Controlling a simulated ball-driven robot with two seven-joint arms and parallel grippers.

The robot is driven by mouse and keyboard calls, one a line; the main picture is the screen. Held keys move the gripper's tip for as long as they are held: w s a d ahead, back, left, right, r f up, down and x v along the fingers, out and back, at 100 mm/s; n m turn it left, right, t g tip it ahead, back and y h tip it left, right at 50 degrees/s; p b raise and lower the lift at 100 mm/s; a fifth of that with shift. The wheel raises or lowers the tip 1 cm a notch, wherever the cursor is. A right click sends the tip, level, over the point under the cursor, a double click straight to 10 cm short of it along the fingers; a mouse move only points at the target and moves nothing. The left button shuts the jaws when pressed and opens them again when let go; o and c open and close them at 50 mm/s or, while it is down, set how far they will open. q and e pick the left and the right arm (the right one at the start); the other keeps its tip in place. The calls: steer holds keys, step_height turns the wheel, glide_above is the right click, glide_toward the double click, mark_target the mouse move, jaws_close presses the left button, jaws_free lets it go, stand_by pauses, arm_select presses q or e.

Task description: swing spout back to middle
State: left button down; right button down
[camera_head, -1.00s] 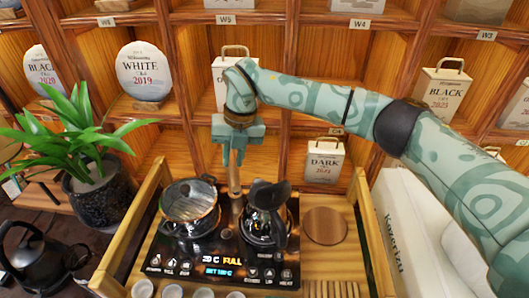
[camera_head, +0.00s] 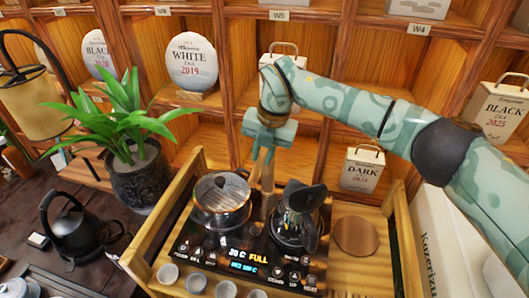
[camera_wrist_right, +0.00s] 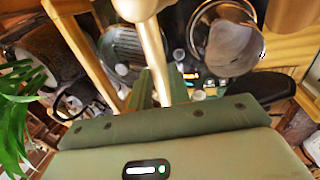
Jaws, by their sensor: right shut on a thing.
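The copper-coloured spout (camera_head: 267,184) stands between the lidded glass pot (camera_head: 222,201) on the left burner and the glass kettle (camera_head: 296,222) on the right. My right gripper (camera_head: 262,160) is shut on it from above and behind. In the right wrist view the spout (camera_wrist_right: 152,45) runs down between the two fingers (camera_wrist_right: 162,92). There the pot (camera_wrist_right: 121,48) lies left of it and the kettle (camera_wrist_right: 228,45) right of it. The gripper partly hides the spout's upper part in the head view. My left gripper is not in view.
The black stove panel (camera_head: 238,254) sits in a wooden tray with raised side rails (camera_head: 408,245). Small white cups (camera_head: 196,282) line its front. A round wooden disc (camera_head: 356,236) lies right of the kettle. A potted plant (camera_head: 138,175) and a black kettle (camera_head: 72,230) stand left. Shelves close off the back.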

steer(key=c, duration=1.3)
jaws_free()
steer(key=shift+r, duration=0.1)
steer(key=d+r+p, duration=0.1)
steer(key=d+r, duration=0.2)
steer(key=r, duration=1.3)
steer(key=shift+s, duration=0.35)
steer(key=shift+f, duration=0.1)
